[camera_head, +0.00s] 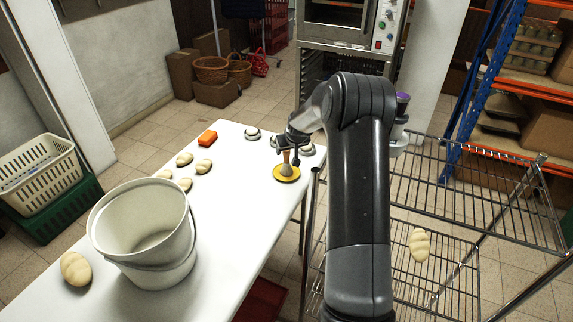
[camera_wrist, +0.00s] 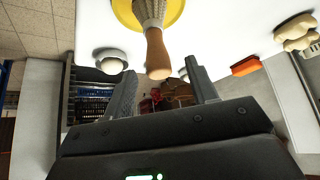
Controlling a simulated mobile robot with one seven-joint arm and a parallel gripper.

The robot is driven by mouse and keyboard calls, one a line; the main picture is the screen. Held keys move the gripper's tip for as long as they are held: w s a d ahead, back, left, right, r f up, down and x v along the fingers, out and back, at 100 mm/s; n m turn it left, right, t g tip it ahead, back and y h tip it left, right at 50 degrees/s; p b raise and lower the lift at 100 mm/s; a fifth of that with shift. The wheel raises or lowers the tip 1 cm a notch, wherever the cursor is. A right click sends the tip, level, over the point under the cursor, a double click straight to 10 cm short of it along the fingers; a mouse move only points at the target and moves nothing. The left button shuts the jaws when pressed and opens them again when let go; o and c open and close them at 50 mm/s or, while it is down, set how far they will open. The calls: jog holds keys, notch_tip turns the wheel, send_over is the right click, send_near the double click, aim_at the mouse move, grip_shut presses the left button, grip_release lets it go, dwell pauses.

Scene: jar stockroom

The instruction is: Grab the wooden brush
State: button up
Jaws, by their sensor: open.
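The wooden brush (camera_head: 286,169) stands upright, bristles down, on a yellow round dish (camera_head: 278,175) near the right edge of the white table. My gripper (camera_head: 288,151) is over the top of the brush in the head view. In the wrist view, the brush's wooden handle (camera_wrist: 156,50) points toward the space between the two fingers of my open gripper (camera_wrist: 163,84). The handle end shows between the fingertips, with a gap on both sides. The pale bristle end and the yellow dish (camera_wrist: 174,12) lie beyond it.
A wire rack (camera_head: 480,190) stands at the right.

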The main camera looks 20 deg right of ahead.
aim_at(286, 154)
jog(key=shift+x, duration=3)
jog(key=shift+d+r, duration=0.1)
jog(key=shift+d, duration=0.05)
jog(key=shift+c, duration=0.3)
jog(key=c, duration=1)
